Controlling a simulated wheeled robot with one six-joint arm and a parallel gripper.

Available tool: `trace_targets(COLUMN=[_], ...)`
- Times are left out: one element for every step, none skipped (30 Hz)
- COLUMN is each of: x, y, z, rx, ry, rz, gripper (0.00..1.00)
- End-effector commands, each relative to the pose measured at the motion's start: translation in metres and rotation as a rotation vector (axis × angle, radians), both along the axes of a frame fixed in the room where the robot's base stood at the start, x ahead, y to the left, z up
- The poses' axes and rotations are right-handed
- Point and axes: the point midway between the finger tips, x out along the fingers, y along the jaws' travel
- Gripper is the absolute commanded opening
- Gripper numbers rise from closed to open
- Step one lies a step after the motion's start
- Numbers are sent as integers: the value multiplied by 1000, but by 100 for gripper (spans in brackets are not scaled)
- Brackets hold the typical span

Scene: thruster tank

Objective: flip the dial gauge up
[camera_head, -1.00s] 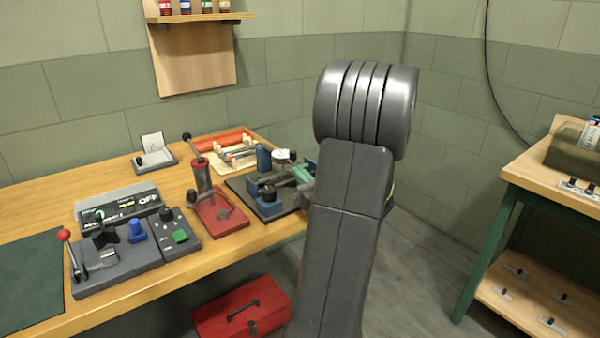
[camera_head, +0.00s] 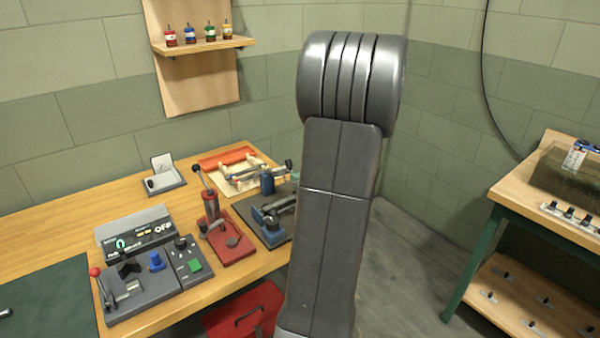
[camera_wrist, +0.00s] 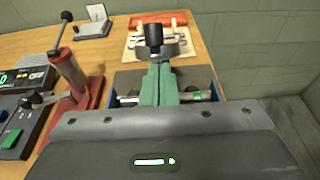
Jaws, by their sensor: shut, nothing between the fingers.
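The dial gauge appears to be the grey part with a black end (camera_head: 283,168) at the back of the dark fixture, beside a blue post; its tilt is hard to judge. In the wrist view, a grey part with an upright black knob (camera_wrist: 153,36), likely the same gauge, stands just beyond my fingertips. My gripper (camera_wrist: 161,70) has its green fingers shut together with nothing between them, pointing at that part from the near side. I cannot tell whether they touch it. In the head view, my arm hides most of the gripper and the fixture's right side.
A red lever press (camera_head: 232,248) stands left of the fixture. A control box (camera_head: 140,232) and a red-knobbed lever (camera_head: 95,272) are farther left. An orange-backed tray (camera_head: 228,158) lies behind. A red toolbox (camera_head: 245,312) is below the bench.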

Motion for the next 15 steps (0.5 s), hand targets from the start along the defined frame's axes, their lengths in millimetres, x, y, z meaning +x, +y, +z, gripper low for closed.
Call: trace_targets(x=[2, 3, 4, 5, 6, 8, 9, 10, 13, 14, 17, 20, 22, 25, 29], y=[2, 3, 4, 4, 5, 6, 7, 8, 10, 11, 12, 15, 17, 19, 22], z=[15, 18, 22, 23, 26, 30, 33, 36, 41, 44, 48, 53, 57, 61, 66], rx=[-18, -29, -43, -40, -38, -38, -38, -39, -38, -38, -37, -37, -37, -38, -38], ry=[19, 33, 52, 55, 54, 53, 53, 52, 52, 52, 51, 51, 51, 50, 49], rz=[4, 3, 3, 1, 1, 1, 1, 2, 2, 2, 2, 3, 3, 3, 4], gripper=[0, 0, 0, 0, 0, 0, 0, 0, 0, 0, 0, 0, 0, 0, 0])
